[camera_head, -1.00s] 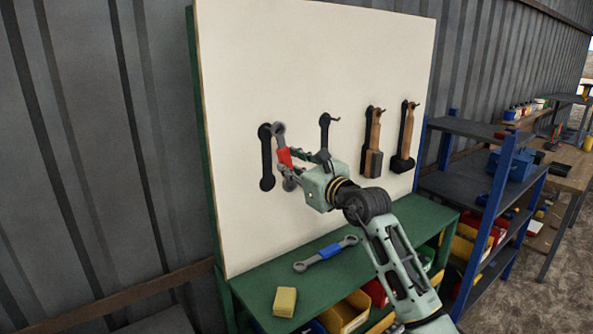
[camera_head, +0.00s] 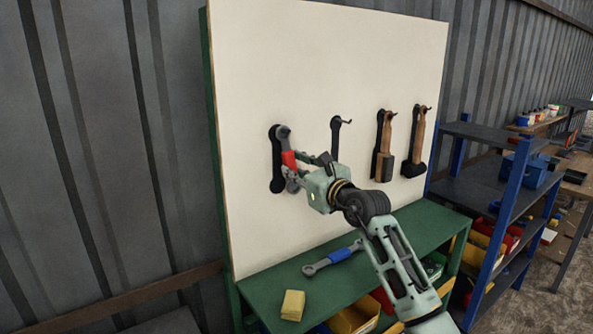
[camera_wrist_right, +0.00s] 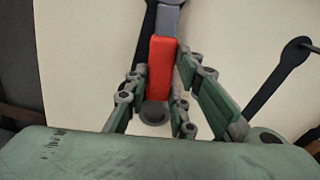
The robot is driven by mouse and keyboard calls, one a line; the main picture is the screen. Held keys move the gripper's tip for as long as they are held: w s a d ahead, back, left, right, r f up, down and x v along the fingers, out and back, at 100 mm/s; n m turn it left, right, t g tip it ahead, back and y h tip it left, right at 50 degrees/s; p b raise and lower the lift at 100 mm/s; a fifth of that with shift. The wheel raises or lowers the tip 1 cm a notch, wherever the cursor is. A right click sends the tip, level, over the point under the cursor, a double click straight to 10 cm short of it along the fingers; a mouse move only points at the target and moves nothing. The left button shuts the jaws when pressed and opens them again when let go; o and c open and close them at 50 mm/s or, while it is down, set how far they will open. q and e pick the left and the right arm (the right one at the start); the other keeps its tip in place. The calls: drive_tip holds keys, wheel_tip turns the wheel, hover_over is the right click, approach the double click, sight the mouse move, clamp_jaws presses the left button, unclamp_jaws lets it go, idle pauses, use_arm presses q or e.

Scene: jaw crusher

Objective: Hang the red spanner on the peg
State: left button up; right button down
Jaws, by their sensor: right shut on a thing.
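The red spanner (camera_head: 289,159) is upright in front of the leftmost black tool outline (camera_head: 276,172) on the cream board. My right gripper (camera_head: 292,166) is shut on its red handle, which also shows between the fingers in the right wrist view (camera_wrist_right: 162,75). The spanner's grey upper end (camera_head: 283,134) overlaps the top of the outline. The leftmost peg is hidden behind the spanner, and I cannot tell whether the spanner's hole is around it. A bare peg (camera_head: 347,121) sticks out at the second outline (camera_head: 335,137). My left gripper is not in view.
A blue-handled spanner (camera_head: 332,258) and a yellow block (camera_head: 292,305) lie on the green bench (camera_head: 290,275). Two wooden-handled tools (camera_head: 384,145) hang on the right of the board (camera_head: 300,60). Blue-posted shelves (camera_head: 500,190) stand at the right.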

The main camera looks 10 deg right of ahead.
drive_tip(key=c, duration=1.4)
unclamp_jaws()
